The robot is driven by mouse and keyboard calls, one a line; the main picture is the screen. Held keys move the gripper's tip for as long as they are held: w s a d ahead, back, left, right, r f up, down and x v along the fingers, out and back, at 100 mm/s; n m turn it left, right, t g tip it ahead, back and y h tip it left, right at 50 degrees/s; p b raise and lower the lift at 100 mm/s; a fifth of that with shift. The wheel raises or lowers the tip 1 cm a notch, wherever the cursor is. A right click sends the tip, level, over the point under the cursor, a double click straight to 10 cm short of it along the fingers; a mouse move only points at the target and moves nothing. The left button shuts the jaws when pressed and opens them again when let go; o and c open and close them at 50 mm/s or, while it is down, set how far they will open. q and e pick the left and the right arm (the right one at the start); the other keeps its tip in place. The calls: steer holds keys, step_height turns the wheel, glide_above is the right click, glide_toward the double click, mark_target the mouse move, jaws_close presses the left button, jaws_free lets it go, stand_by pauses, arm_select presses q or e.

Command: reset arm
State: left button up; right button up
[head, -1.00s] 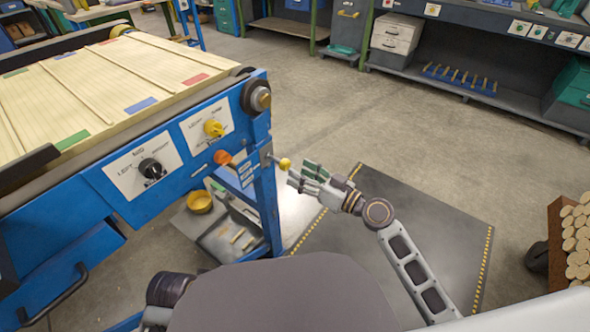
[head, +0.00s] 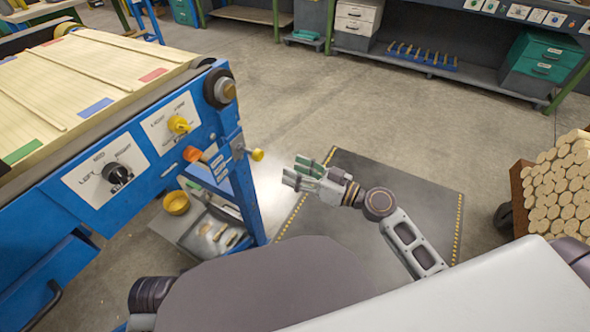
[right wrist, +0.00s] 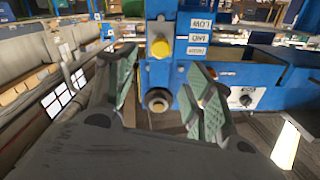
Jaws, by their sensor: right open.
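My right gripper (head: 308,175) is in the middle of the head view, over the dark floor mat. In the right wrist view its two green-padded fingers (right wrist: 160,98) are spread apart with nothing held between them. The yellow knob (head: 257,155) on the blue machine's corner stands to the left of the gripper, apart from it. A yellow knob (right wrist: 160,48) also shows beyond the fingers in the wrist view. No left gripper shows in the head view.
The blue machine (head: 150,205) with a wood-topped bed, a black dial (head: 117,174), a yellow dial (head: 179,124) and an orange knob (head: 192,154) fills the left. A cart of round wood pieces (head: 560,185) stands at right. The dark mat (head: 350,235) and floor beyond are clear.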

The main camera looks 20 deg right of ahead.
steer(key=shift+m, duration=0.3)
stand_by(0.4)
